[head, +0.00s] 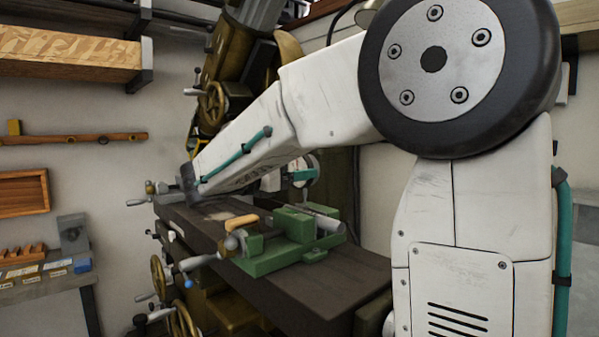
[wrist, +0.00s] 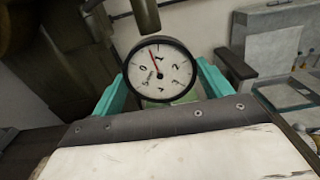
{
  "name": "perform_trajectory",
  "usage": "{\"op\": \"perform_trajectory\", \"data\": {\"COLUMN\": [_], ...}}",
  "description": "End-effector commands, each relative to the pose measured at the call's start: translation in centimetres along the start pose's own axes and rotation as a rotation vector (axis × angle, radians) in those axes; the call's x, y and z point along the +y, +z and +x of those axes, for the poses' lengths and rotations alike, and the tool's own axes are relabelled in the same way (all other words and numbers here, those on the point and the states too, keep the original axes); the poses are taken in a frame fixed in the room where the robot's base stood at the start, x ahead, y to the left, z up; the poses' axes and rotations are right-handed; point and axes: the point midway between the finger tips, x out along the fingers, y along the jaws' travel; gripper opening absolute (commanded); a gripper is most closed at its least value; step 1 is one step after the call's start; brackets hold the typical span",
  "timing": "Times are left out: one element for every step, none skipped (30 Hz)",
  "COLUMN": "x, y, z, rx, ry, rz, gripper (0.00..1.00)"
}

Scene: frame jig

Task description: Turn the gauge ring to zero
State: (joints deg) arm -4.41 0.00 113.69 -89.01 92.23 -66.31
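The dial gauge (wrist: 172,84) has a black ring and a white face with a red needle. In the wrist view its needle points up and slightly left, and the 0 sits to the left of the needle tip. My gripper (wrist: 161,70) has teal fingers at the left and right of the ring. Their tips look very close to its rim; whether they touch it I cannot tell. In the head view, the gauge (head: 312,165) is partly hidden by my arm and a teal finger (head: 303,175).
A green vise (head: 290,245) stands on the dark machine table (head: 330,280) below the gauge, with a wooden-handled tool (head: 241,222) beside it. A dark cylindrical machine part (wrist: 146,15) hangs just above the gauge. Handwheels (head: 160,277) line the table's left side.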

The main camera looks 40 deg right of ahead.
Motion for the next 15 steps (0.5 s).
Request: {"op": "perform_trajectory", "data": {"x": [0.00, 0.00, 0.00, 0.00, 0.00, 0.00, 0.00, 0.00, 0.00, 0.00, 0.00, 0.00, 0.00, 0.00, 0.00], "y": [0.00, 0.00, 0.00, 0.00, 0.00, 0.00, 0.01, 0.01, 0.01, 0.01, 0.01, 0.01, 0.01, 0.01, 0.01], "z": [0.00, 0.00, 0.00, 0.00, 0.00, 0.00, 0.00, 0.00, 0.01, 0.01, 0.01, 0.01, 0.01, 0.01, 0.01], "rx": [0.000, 0.000, 0.000, 0.000, 0.000, 0.000, 0.000, 0.000, 0.000, 0.000, 0.000, 0.000, 0.000, 0.000, 0.000], "ry": [0.000, 0.000, 0.000, 0.000, 0.000, 0.000, 0.000, 0.000, 0.000, 0.000, 0.000, 0.000, 0.000, 0.000, 0.000], "rz": [0.000, 0.000, 0.000, 0.000, 0.002, 0.011, 0.027, 0.052, 0.098, 0.142, 0.190, 0.255, 0.304, 0.352, 0.415], "gripper": [0.65, 0.65, 0.65, 0.65, 0.65, 0.65, 0.65, 0.65, 0.65, 0.65, 0.65, 0.65, 0.65, 0.65, 0.65]}}
